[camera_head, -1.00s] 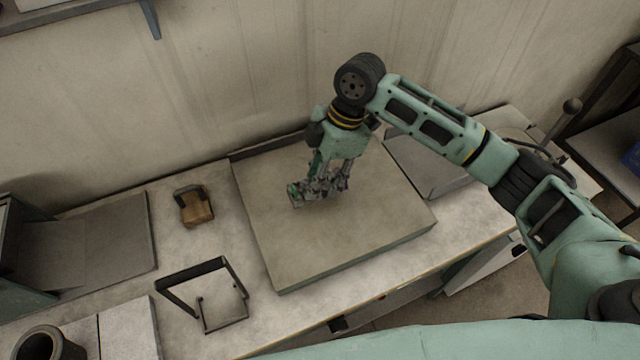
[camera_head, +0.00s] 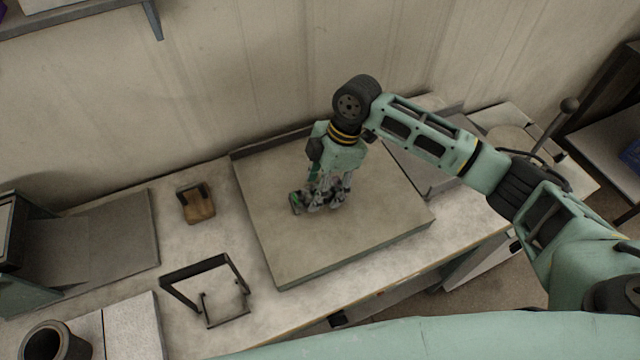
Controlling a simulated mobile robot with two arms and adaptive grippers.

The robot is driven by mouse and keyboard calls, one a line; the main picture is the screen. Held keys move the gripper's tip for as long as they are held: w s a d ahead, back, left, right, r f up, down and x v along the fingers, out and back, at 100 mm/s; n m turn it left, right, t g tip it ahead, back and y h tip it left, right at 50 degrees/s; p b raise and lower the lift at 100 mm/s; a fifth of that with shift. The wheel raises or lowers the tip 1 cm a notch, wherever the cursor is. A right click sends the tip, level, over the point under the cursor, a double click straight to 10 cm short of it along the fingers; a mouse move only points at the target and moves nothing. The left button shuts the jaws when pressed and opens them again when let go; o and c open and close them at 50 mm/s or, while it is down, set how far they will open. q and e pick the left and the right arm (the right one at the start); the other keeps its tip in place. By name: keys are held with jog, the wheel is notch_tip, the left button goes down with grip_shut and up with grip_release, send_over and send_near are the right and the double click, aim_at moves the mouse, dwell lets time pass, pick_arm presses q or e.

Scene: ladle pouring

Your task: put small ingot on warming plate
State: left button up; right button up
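A broad, flat grey plate (camera_head: 370,220), which looks like the warming plate, lies on the bench in the middle of the view. My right gripper (camera_head: 312,203) points down over the middle of this plate, with its fingers low and close to the surface. A small dark grey piece with some green shows at the left side of the fingers. I cannot tell whether it is the small ingot or part of the gripper. No ingot can be made out clearly elsewhere. Whether the fingers are open or shut is unclear. My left gripper is out of view.
A dark metal frame (camera_head: 195,270) stands at the front left. A dark cylindrical pot (camera_head: 52,342) is at the lower left. A wall rises behind the bench.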

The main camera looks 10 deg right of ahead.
jog(key=shift+r, duration=0.1)
jog(key=b+v, duration=0.3)
jog(key=v, duration=0.9)
